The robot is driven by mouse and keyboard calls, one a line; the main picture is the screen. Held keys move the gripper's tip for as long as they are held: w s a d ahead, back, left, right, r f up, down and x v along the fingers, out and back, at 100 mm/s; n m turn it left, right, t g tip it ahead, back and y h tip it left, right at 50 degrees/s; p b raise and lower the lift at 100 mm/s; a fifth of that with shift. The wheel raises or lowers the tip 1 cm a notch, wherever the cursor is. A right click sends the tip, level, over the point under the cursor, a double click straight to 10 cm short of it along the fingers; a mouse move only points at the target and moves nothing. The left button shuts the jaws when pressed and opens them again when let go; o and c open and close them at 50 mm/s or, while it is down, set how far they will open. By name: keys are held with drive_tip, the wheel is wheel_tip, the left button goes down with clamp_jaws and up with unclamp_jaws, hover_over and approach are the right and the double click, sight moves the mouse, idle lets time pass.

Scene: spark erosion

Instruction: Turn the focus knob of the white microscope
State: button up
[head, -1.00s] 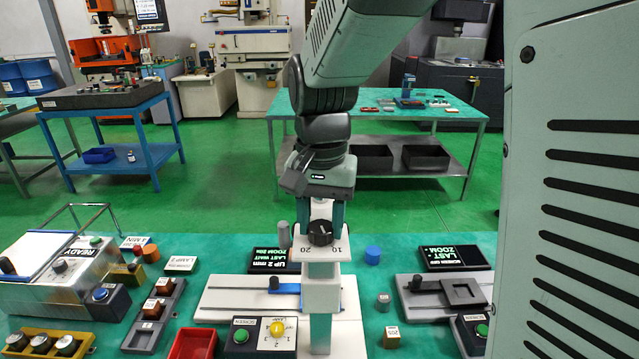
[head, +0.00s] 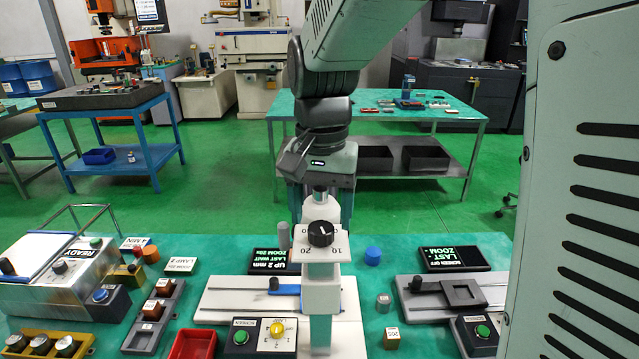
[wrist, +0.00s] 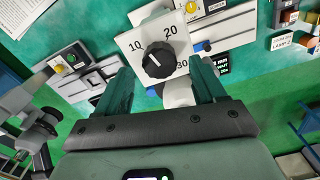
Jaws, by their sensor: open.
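The white microscope (head: 321,292) stands upright on the teal bench at the centre of the head view. Its black focus knob (head: 320,233) sits on a white dial plate marked with numbers such as 10 and 20. In the wrist view the knob (wrist: 158,60) has a pale pointer line, and 10, 20 and 30 show around it. My gripper (head: 320,212) is open, at the far side of the microscope's head, with one finger to each side. In the wrist view the knob appears between and beyond my fingertips (wrist: 160,76). I see no finger touching the knob.
A sliding stage (head: 225,300) lies beside the microscope, with a yellow-knob and green-button box (head: 258,337) in front. A blue cylinder (head: 373,255) and a grey slide fixture (head: 425,303) are to the right. A grey post (head: 284,236) stands close left of the dial.

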sight(321, 227)
wheel_tip(321, 227, up, 9)
drive_tip(key=shift+f, duration=0.15)
drive_tip(key=s+d+n+t, duration=0.1)
drive_tip(key=s+d+t, duration=0.1)
drive_tip(key=s+d, duration=0.3)
drive_tip(key=s+d+n+t, duration=0.1)
drive_tip(key=s+d+t, duration=0.2)
drive_tip(key=s, duration=0.8)
drive_tip(key=d, duration=0.2)
drive_tip(key=shift+s+d+f+n+t, duration=0.25)
drive_tip(key=shift+d+f+n+t, duration=0.05)
drive_tip(key=shift+f+n, duration=0.1)
drive_tip(key=shift+o, duration=0.3)
